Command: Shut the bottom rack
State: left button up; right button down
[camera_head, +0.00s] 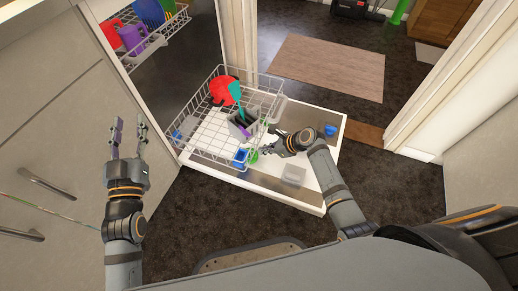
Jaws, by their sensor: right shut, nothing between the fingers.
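The bottom rack (199,142) is a white wire basket pulled out over the lowered dishwasher door (326,118). It holds a red item (223,90), a teal utensil and a grey cutlery basket (242,125). My right gripper (262,146) is shut and empty at the rack's right front side, by the cutlery basket; I cannot tell if it touches the wires.
The upper rack (158,40) with colourful dishes is partly out above. A blue cup (329,130), a blue container (240,157) and a clear container (293,174) are on or over the door. Cabinets with handles (45,182) stand left. Open floor lies right.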

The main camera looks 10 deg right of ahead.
jog(key=shift+w+a+b, duration=0.5)
jog(key=shift+w+a, duration=0.15)
jog(key=shift+a, duration=0.35)
pick_arm(q)
notch_tip(320, 180, up, 10)
jog(key=s+t+h, duration=0.1)
jog(key=s+t, duration=0.2)
jog(key=t, duration=0.2)
jog(key=shift+m, duration=0.4)
jog(key=shift+w, duration=0.1)
